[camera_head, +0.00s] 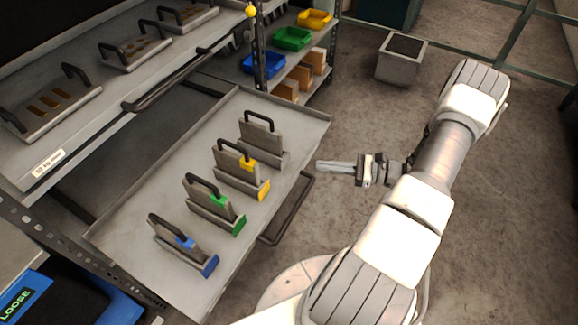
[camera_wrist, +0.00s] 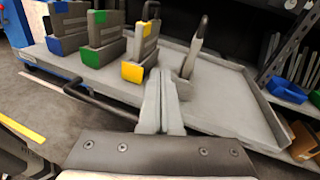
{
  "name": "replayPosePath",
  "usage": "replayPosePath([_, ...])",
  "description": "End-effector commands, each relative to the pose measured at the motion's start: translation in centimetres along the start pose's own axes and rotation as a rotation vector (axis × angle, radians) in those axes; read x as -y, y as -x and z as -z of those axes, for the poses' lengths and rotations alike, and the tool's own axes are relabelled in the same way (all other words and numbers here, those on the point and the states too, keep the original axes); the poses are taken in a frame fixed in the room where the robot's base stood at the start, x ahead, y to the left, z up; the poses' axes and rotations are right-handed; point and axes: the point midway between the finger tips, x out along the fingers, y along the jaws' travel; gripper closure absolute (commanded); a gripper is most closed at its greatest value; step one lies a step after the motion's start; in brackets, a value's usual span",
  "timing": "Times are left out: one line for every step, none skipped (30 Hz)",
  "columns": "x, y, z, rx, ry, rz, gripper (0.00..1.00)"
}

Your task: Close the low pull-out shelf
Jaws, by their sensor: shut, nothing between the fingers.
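The low pull-out shelf (camera_head: 126,240) is drawn out from the rack, a grey tray with raised edges. It also shows in the wrist view (camera_wrist: 226,106). Its dark bar handle (camera_head: 292,212) runs along the front edge, and its near part shows in the wrist view (camera_wrist: 98,104). Several upright dies with black handles stand on the shelf, marked blue (camera_head: 207,264), green (camera_head: 233,225) and yellow (camera_head: 258,188), plus one plain grey (camera_head: 262,145). My gripper (camera_head: 320,167) is shut and empty, in front of the shelf's front edge near the handle's far end. Its fingers (camera_wrist: 162,80) point toward the shelf.
An upper shelf (camera_head: 65,145) with flat dies and its own bar handle (camera_head: 185,80) lies above. A rack with coloured bins (camera_head: 292,39) and boxes stands behind. A grey open container (camera_head: 401,60) stands on the floor.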

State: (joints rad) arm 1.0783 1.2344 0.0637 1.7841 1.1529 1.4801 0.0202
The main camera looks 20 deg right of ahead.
Motion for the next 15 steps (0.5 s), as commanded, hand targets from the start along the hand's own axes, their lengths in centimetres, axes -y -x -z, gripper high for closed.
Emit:
replayPosePath([0.0,0.6,2.3,0.019,-0.036,0.068,1.00])
replayPosePath([0.1,1.0,3.2,0.028,-0.051,0.104,1.00])
replayPosePath([0.2,1.4,4.3,0.038,-0.070,0.148,1.00])
replayPosePath([0.3,1.6,5.0,0.044,-0.083,0.178,1.00])
replayPosePath([0.4,1.9,5.7,0.050,-0.094,0.203,1.00])
replayPosePath([0.4,2.2,6.4,0.056,-0.106,0.232,1.00])
replayPosePath([0.5,2.4,6.8,0.059,-0.112,0.251,1.00])
replayPosePath([0.5,2.5,7.1,0.062,-0.118,0.265,1.00])
replayPosePath([0.5,2.6,7.5,0.065,-0.124,0.278,1.00])
replayPosePath([0.6,2.7,7.6,0.066,-0.127,0.286,1.00])
replayPosePath([0.6,2.6,7.7,0.067,-0.129,0.291,1.00])
replayPosePath([0.7,2.5,7.8,0.068,-0.130,0.295,1.00])
replayPosePath([0.8,2.3,7.8,0.069,-0.130,0.295,1.00])
replayPosePath([0.8,2.0,7.8,0.069,-0.130,0.294,1.00])
replayPosePath([1.0,1.5,7.7,0.069,-0.129,0.293,1.00])
